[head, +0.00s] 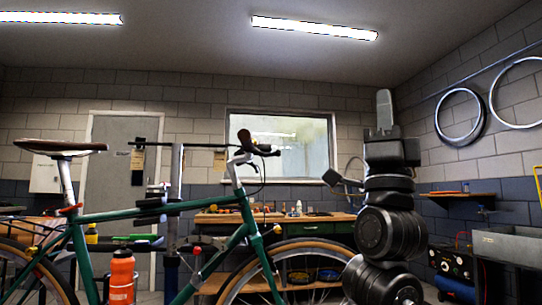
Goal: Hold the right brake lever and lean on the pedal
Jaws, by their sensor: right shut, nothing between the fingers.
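A green bicycle (140,211) stands across the left and middle of the head view, its front to the right. Its handlebar (240,158) has dark grips and levers near the top; the right brake lever is too small to tell apart from the grips. I cannot make out a pedal for certain. My right gripper (384,107) points straight up at the right of the picture, shut and empty, well apart from the handlebar. My left gripper is not in view.
An orange bottle (121,278) is at the bicycle's lower frame. A wooden workbench (290,217) with tools stands behind the front wheel. Wheel rims (460,117) hang on the right wall above a shelf (460,196). Open air lies between handlebar and right arm.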

